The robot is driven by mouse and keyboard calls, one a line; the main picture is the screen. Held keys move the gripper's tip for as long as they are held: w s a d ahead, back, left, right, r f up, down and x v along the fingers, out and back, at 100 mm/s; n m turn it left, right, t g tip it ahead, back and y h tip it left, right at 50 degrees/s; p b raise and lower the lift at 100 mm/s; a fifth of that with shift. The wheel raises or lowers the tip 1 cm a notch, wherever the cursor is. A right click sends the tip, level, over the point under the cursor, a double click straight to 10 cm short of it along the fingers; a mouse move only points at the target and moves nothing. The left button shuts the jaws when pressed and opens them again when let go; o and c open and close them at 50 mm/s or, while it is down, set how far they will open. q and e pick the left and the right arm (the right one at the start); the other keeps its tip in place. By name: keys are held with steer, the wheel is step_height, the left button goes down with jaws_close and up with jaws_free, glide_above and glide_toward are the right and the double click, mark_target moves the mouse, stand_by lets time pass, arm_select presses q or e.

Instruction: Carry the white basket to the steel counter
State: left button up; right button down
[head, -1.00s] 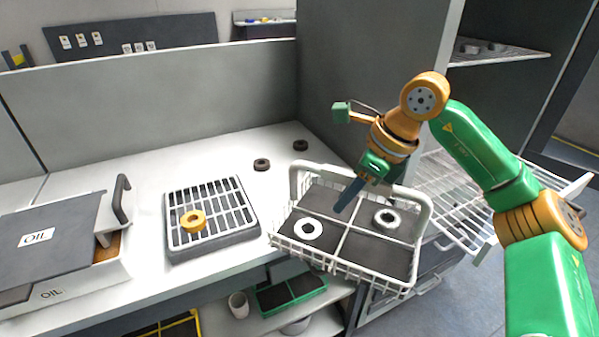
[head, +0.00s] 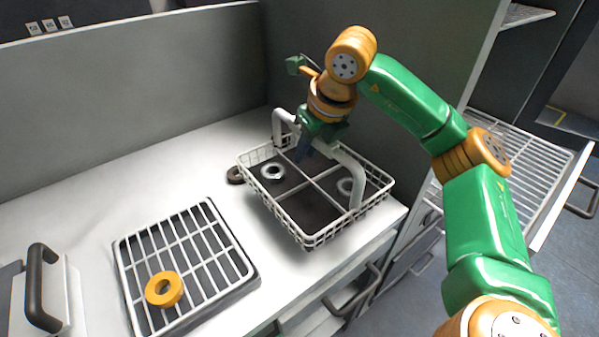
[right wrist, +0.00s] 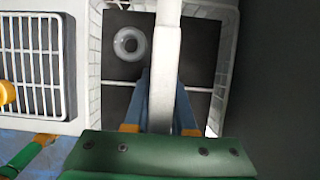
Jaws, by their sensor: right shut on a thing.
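The white basket (head: 312,240) is a wire basket with a dark floor split into compartments, a tall handle and two grey-white rings in it. It is over the right end of the white counter (head: 215,170); I cannot tell whether it touches the surface. My right gripper (head: 303,150) is above the basket, shut on its handle (head: 345,160). In the right wrist view the handle (right wrist: 168,60) runs between the blue fingers (right wrist: 160,105). One ring (head: 272,171) lies in the left part; the other ring (head: 346,186) is partly behind the handle.
A grey tray with a white grid (head: 205,240) holds a yellow ring (head: 164,289) on the left of the counter. A dark ring (head: 235,175) sits close beside the basket's left side. A tall dark panel (head: 400,55) stands behind. A wire rack (head: 520,155) is at the right.

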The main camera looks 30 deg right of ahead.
mark_target(304, 174)
step_height(304, 174, down, 5)
steer(key=shift+w+r, duration=0.1)
steer(key=c, duration=0.7)
jaws_free()
steer(key=shift+c, duration=0.2)
steer(key=shift+r, duration=0.1)
steer(key=v, duration=1.2)
